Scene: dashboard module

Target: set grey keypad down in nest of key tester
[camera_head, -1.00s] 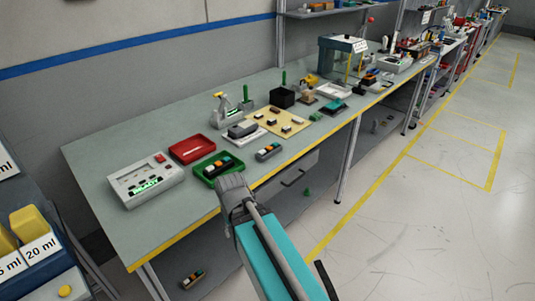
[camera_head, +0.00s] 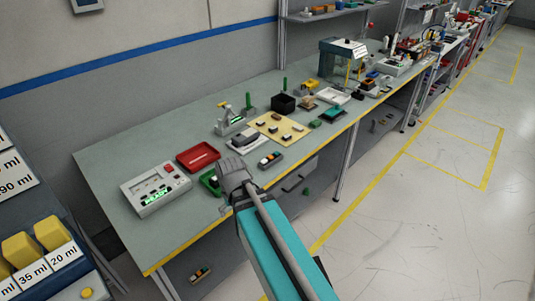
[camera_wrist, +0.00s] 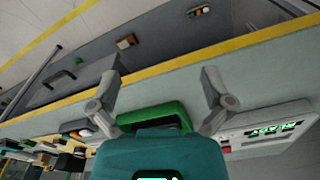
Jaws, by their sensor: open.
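A light grey box with a lit green display (camera_head: 155,190), apparently the key tester, stands at the near left of the bench. Its display reads READY in the wrist view (camera_wrist: 272,131). I cannot make out a nest in it. A small grey keypad with coloured keys (camera_head: 270,160) lies on the bench right of my gripper (camera_head: 228,190). My gripper is open, at the green tray (camera_head: 208,182), and hides most of it. In the wrist view the tray (camera_wrist: 152,112) lies between the spread fingers; whether a keypad is in it is hidden.
A red tray (camera_head: 198,158) lies behind the green one. A beige board with small parts (camera_head: 285,125) and a black bin (camera_head: 283,102) stand further right. The bench has a yellow front edge (camera_head: 190,252). A small keypad-like part (camera_head: 201,274) lies below the bench.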

